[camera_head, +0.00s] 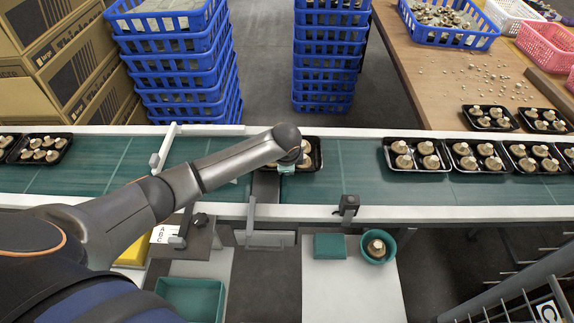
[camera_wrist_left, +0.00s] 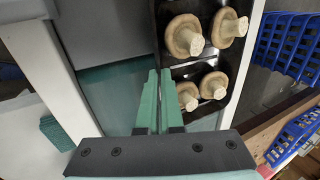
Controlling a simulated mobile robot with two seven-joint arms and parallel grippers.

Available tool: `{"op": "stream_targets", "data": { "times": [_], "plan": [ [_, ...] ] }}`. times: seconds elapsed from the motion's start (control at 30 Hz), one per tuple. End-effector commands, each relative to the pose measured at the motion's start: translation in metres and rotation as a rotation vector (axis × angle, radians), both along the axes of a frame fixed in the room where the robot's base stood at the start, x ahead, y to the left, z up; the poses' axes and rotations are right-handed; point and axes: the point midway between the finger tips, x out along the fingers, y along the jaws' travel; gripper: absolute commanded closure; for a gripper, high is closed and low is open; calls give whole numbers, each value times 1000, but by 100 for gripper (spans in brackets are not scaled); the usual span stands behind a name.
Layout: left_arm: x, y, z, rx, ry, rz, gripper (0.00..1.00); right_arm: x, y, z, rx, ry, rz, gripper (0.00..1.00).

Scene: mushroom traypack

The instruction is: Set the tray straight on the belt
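A black tray (camera_head: 318,158) of brown mushrooms is on the green belt, partly hidden behind my left arm in the head view. In the left wrist view the tray (camera_wrist_left: 161,18) runs along the picture's upper middle, with several mushrooms in it. My right gripper is not in view.
More filled trays stand on the belt (camera_head: 350,185) at right and far left. A black device (camera_head: 348,206) is on the belt's near edge. A green bowl (camera_head: 388,252) holding a mushroom stands below. Blue crates (camera_head: 330,60) are stacked behind. Belt right of the tray is clear.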

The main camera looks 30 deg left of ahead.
Motion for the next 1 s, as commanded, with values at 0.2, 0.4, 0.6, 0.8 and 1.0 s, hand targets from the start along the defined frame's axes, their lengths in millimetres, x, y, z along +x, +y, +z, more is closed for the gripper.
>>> {"op": "stream_targets", "data": {
  "times": [0.2, 0.4, 0.6, 0.8, 1.0],
  "plan": [
    [0, 0, -2, 0, -1, 0, 100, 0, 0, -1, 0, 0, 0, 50],
    [0, 0, -2, 0, -1, 0, 100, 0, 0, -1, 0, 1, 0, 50],
    [0, 0, -4, 0, -1, 0, 100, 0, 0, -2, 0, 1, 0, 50],
    [0, 0, -6, 1, 0, 0, 94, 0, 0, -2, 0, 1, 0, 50],
    [0, 0, -6, 1, 0, 0, 71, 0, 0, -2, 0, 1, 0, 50]
  ]
}}
